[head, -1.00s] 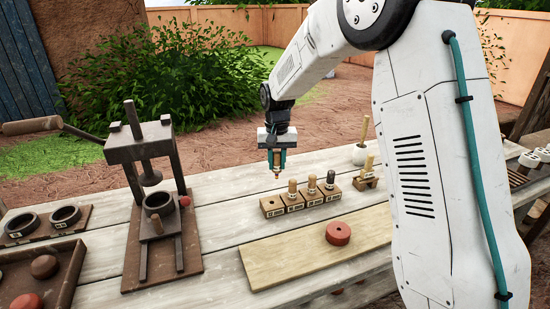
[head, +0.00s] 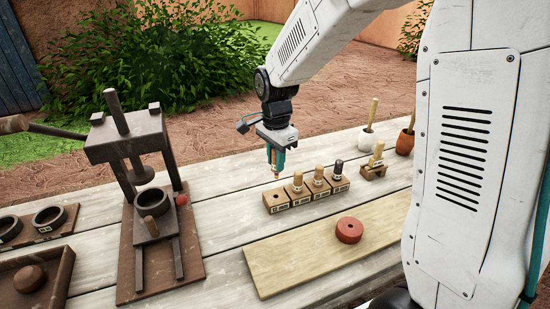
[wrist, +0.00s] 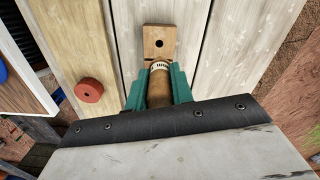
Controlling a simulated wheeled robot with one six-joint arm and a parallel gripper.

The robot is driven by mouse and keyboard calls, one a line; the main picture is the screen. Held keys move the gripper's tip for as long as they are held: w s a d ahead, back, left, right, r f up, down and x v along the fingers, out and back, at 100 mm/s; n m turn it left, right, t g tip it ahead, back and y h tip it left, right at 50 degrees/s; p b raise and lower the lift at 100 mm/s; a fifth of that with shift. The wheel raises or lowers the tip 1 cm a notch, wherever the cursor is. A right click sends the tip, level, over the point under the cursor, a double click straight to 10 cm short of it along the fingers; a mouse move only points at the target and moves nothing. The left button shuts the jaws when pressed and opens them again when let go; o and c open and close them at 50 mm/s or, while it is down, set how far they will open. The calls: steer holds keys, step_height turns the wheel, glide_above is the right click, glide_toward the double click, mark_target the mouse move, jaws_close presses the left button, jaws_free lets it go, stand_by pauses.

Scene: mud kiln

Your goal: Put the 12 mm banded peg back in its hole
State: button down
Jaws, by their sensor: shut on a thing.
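My gripper (head: 275,162) has teal fingers shut on the banded peg (head: 276,175), which hangs about upright. In the wrist view the brown wooden peg (wrist: 160,86) sits between the fingers, with a pale marked band near its end; the marks are too small to read. The wooden block with an empty hole (head: 275,205) stands just below the peg tip, at the left end of a row. The block's dark hole also shows in the wrist view (wrist: 160,43), just beyond the peg. The peg is apart from the block, above it.
Blocks holding other pegs (head: 318,187) adjoin on the right, with a small peg stand (head: 373,172) farther right. A red disc (head: 349,230) lies on a pale board (head: 290,262) in front. A dark press (head: 140,190) stands left. Table planks between are clear.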

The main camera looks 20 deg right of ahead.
mark_target(276, 178)
steer(key=shift+s+f, duration=0.1)
steer(key=shift+f, duration=3.1)
steer(key=shift+a+f, duration=0.1)
steer(key=shift+f, duration=1.7)
stand_by(0.5)
steer(key=c, duration=1.1)
jaws_free()
step_height(276, 178, up, 8)
steer(key=shift+f, duration=0.1)
